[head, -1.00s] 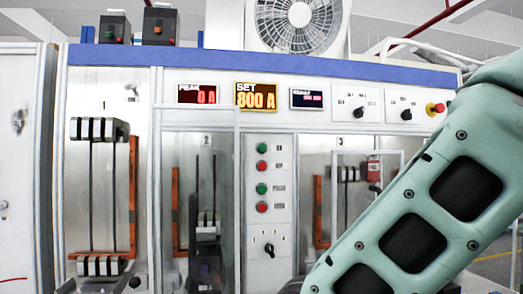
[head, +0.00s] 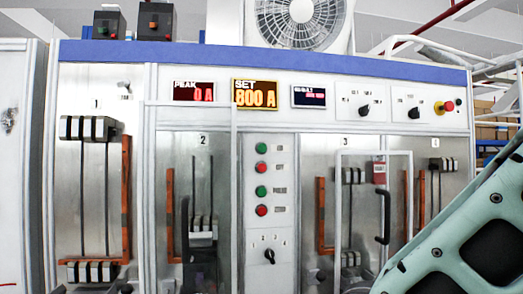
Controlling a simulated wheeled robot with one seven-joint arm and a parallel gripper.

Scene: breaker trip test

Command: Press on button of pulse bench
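The pulse bench (head: 330,122) is a white and grey cabinet with a blue top strip, filling most of the head view. In its middle a narrow panel carries a column of round buttons: an upper green button (head: 261,148), an upper red button (head: 261,167), a lower green button (head: 261,190) and a lower red button (head: 261,210). Small labels beside them are mostly too blurred to read; the one by the lower green button seems to say PULSE. A black rotary selector (head: 269,256) sits below. My arm shows at the lower right; my gripper is out of view.
Displays above read PEAK 0 A (head: 194,92) and SET 800 A (head: 255,94). A red emergency knob (head: 448,106) is at the upper right. Door frames with black handles (head: 383,216) flank the button panel. Nothing blocks the view of the buttons.

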